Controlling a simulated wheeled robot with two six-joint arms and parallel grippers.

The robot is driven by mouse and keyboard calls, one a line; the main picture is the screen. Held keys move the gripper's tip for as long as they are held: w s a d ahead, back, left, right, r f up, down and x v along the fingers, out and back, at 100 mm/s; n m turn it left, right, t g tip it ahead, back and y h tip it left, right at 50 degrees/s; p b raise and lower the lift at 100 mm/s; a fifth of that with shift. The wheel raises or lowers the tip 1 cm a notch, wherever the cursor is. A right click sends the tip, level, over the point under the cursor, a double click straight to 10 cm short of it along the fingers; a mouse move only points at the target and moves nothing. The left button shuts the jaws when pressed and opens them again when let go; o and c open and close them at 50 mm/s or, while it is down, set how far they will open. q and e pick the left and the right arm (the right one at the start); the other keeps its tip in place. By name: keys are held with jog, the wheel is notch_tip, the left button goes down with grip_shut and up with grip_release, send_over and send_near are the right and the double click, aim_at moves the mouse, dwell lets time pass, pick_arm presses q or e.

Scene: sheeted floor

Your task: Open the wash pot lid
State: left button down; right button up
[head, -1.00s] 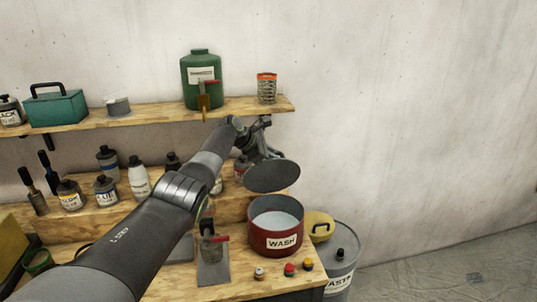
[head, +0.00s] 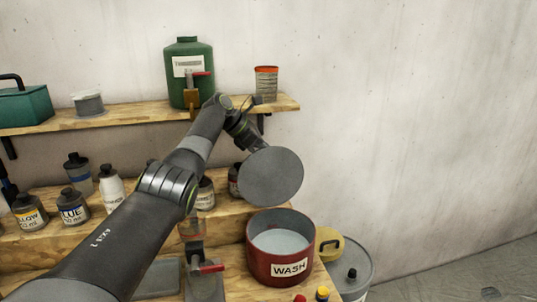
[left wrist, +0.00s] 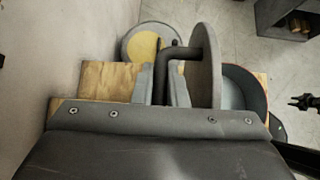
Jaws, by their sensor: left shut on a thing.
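The red wash pot (head: 265,262), labelled WASH, stands upright and uncovered at the right end of the bench, with pale grey content visible inside. Its round grey lid (head: 271,177) is held in the air above and slightly left of the pot, tilted with its flat face toward the head camera. In the left wrist view the lid (left wrist: 206,65) is seen nearly edge-on, with the pot (left wrist: 246,88) partly hidden behind it. My left gripper (left wrist: 165,88) is shut on the lid's dark bent handle. In the head view the lid hides the fingers.
A drum (head: 352,275) with a yellow piece (head: 328,243) stands right of the pot. Several bottles stand on the left step. The upper shelf (head: 140,115) bears a green jug (head: 188,75) and an orange-topped can (head: 266,84) close to my arm.

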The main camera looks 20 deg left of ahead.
pick_arm(q)
jog(key=shift+s+f, duration=0.15)
jog(key=shift+f, duration=0.2)
jog(key=c, duration=1.8)
grip_release()
jog(key=o, duration=0.3)
jog(key=shift+o, duration=0.2)
jog(key=shift+r, duration=0.1)
jog(key=shift+r, duration=0.15)
jog(key=b+v, duration=0.3)
jog(key=v, duration=1.4)
jog(key=shift+a+b, duration=0.2)
jog(key=shift+b, duration=0.2)
